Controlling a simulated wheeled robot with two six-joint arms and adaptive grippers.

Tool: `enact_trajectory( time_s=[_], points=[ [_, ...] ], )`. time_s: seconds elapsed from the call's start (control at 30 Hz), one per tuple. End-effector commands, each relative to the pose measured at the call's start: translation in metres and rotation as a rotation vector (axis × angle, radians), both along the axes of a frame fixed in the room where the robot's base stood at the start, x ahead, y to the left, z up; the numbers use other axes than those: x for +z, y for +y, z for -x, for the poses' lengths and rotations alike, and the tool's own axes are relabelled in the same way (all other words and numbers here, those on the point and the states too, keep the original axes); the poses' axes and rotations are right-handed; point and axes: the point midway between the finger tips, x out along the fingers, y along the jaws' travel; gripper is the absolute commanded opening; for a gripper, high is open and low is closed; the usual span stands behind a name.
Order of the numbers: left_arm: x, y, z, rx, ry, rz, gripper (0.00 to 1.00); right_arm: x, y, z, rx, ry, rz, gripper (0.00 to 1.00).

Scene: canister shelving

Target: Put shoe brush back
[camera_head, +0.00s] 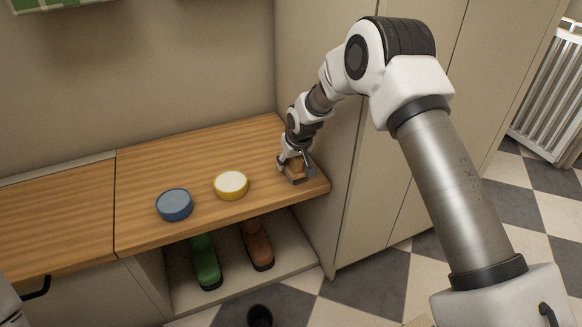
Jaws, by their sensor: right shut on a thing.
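My right gripper (297,170) is at the right end of the wooden counter (140,210), near the cabinet side. It is shut on a small brown wooden thing, which looks like the shoe brush (297,163). The fingers hide much of the brush. The gripper is low over the counter top; I cannot tell whether the brush touches the wood. My left gripper is not in view.
A tall cabinet (345,200) bounds the right side.

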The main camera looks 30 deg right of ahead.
Motion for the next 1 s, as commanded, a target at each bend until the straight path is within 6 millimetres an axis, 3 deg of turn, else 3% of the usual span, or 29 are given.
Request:
enact_trajectory(
  time_s=[0.07,0.33,0.37,0.4,0.77,1.0],
  points=[
    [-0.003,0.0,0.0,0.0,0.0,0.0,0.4,-0.004,0.0,-0.001,0.0,-0.003,0.0,0.06],
    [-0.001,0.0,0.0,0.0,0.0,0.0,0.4,-0.006,0.0,0.0,0.0,-0.001,0.0,0.05],
    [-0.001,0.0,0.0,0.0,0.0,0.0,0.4,-0.006,0.0,0.0,0.0,-0.001,0.0,0.6],
    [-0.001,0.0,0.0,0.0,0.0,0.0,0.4,-0.005,0.0,0.0,0.0,-0.001,0.0,0.74],
    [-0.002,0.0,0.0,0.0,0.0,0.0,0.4,-0.002,0.0,0.0,0.0,-0.003,0.0,0.74],
    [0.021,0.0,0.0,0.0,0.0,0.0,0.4,0.046,0.001,0.017,-0.001,-0.003,-0.002,0.74]
  ],
)
